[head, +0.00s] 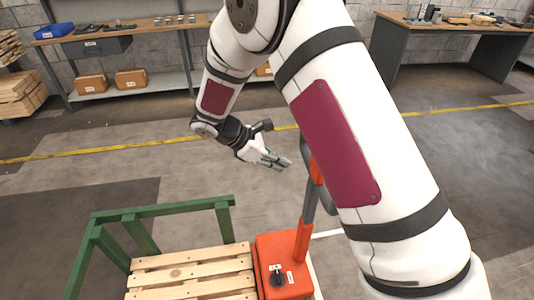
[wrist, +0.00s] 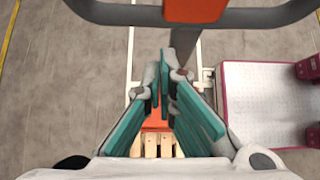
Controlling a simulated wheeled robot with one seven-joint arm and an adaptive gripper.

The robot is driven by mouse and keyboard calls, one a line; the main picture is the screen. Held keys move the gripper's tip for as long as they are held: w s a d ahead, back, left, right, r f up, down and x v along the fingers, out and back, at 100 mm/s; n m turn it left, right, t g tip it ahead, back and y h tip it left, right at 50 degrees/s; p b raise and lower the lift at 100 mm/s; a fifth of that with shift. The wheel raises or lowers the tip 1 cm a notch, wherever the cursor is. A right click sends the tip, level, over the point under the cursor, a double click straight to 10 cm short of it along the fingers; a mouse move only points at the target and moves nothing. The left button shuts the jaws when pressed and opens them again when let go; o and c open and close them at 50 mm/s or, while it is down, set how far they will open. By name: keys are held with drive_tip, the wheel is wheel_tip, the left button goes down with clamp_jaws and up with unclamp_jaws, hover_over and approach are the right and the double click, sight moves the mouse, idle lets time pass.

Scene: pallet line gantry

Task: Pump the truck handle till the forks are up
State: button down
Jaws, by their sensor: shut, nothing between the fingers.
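The truck has an orange-red body (head: 288,272) with a dark knob on top, at the bottom centre of the head view. Its handle (head: 303,235) rises from the body, orange below with a grey loop above, partly hidden behind my arm. In the wrist view the grey loop and its orange centre piece (wrist: 195,9) cross the top. My gripper (head: 284,163) is left of the loop in the head view, apart from it. In the wrist view its teal-padded fingers (wrist: 169,72) are together and empty, just below the crossbar. The forks are hidden.
A wooden pallet (head: 190,272) lies left of the truck body, beside a green rail frame (head: 165,211). A white platform with a crimson edge (wrist: 265,105) is at right in the wrist view. Workbenches stand at the back. The grey floor between is clear.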

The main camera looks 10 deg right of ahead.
drive_tip(key=shift+d+f+p, duration=0.2)
drive_tip(key=shift+d+p, duration=0.05)
drive_tip(key=shift+d, duration=1)
drive_tip(key=shift+d+f+p, duration=0.15)
drive_tip(key=shift+d+p, duration=0.05)
drive_tip(key=shift+d, duration=1)
